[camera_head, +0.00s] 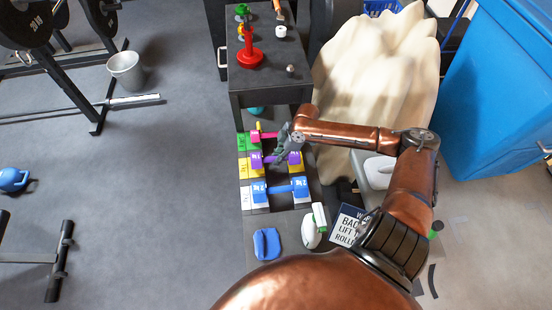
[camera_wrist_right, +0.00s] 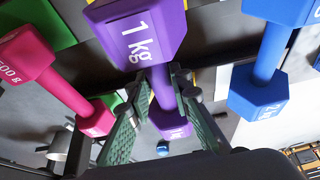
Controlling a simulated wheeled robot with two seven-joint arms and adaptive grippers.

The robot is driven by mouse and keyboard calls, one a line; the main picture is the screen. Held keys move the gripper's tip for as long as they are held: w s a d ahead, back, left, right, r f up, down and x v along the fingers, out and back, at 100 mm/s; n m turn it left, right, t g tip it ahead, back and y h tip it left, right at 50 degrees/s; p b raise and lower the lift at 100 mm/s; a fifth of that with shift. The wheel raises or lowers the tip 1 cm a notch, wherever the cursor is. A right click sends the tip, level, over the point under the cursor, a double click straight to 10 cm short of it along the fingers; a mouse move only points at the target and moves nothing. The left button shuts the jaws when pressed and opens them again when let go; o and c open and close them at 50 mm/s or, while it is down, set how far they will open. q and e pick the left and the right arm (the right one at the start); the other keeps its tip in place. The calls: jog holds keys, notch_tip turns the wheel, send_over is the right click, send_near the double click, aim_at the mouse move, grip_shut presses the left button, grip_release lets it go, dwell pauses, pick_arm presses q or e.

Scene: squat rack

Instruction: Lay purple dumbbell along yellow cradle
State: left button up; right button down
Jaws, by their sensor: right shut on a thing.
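The purple dumbbell (camera_head: 256,159), marked 1 kg, lies left to right over the row with the yellow cradle (camera_head: 243,166). My right gripper (camera_head: 281,153) reaches in from the right, shut on its handle between the two heads. In the right wrist view the two green finger pads (camera_wrist_right: 160,85) stand either side of the purple handle, with one head (camera_wrist_right: 142,35) large in front. Yellow shows beside both heads in the head view. I cannot tell whether the dumbbell touches the cradle or is held just above it. My left gripper is not in view.
A pink dumbbell (camera_head: 256,136) lies in the green row behind, and a blue dumbbell (camera_head: 280,190) lies in the white row in front. Both are close neighbours. A dark table (camera_head: 270,85) with a red weight stands behind. Open floor (camera_head: 170,200) lies to the left.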

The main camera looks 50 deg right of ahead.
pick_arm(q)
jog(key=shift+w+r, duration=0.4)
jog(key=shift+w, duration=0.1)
pick_arm(e)
jog(key=shift+w+f, duration=0.1)
jog(key=shift+f, duration=0.4)
jog(key=c, duration=1.7)
grip_release()
jog(key=shift+f, duration=0.15)
jog(key=shift+c, duration=0.2)
jog(key=shift+d+r, duration=0.1)
jog(key=shift+r, duration=0.25)
jog(key=p+v, duration=0.4)
jog(key=v, duration=0.6)
jog(key=shift+r, duration=0.3)
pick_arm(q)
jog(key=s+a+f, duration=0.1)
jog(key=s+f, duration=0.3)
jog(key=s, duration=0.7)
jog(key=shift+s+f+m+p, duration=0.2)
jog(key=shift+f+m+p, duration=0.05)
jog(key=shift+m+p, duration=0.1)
pick_arm(e)
jog(key=shift+s+d+r, duration=0.1)
jog(key=shift+s+r, duration=0.25)
